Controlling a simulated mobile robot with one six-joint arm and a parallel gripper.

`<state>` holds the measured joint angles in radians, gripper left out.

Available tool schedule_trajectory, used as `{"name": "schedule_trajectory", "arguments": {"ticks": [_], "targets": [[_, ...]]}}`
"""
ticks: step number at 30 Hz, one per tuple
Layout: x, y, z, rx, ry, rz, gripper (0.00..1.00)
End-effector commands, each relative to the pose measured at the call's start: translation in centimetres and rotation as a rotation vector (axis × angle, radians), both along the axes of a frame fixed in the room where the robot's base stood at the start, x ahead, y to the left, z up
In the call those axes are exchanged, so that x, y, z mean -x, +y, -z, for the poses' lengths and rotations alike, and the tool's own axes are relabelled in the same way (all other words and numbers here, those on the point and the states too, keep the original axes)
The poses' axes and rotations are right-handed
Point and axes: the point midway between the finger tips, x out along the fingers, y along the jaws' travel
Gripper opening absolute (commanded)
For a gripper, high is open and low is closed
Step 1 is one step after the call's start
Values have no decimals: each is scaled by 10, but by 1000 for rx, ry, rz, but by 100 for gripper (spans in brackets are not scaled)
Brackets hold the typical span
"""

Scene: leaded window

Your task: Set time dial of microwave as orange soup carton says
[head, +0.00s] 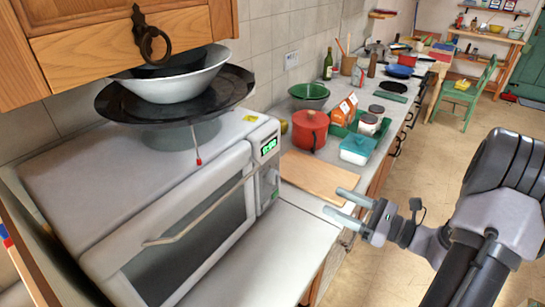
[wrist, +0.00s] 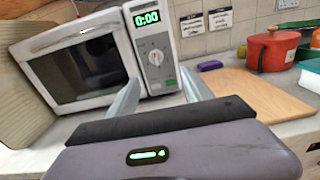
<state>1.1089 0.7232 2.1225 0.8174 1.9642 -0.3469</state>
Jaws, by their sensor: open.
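The white microwave (head: 170,220) stands at the left of the counter with its door shut. In the wrist view the microwave (wrist: 38,48) shows a green display (wrist: 147,18) reading 0:00 and a round pale time dial (wrist: 156,57) below it. The dial's pointer and marks are too small to read surely. The orange soup carton (head: 343,112) stands further back on the counter; its printing is not legible. My gripper (head: 334,201) is open and empty, in front of the counter edge, apart from the microwave. In the wrist view its fingers (wrist: 158,78) flank the control panel's lower part.
A wooden board (head: 318,178) lies right of the microwave, with a red pot (head: 310,129) behind it. A teal-and-white container (head: 357,150) and jars stand beyond. A dark plate (head: 115,103) with bowls sits above the microwave. The floor (head: 430,125) at right is clear.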

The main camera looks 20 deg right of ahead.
Motion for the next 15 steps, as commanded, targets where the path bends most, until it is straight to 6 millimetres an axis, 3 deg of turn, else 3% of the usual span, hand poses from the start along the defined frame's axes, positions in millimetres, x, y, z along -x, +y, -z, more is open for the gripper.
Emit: {"name": "schedule_trajectory", "arguments": {"ticks": [15], "targets": [[-114, 79, 3, 4, -1, -10, 59]]}}
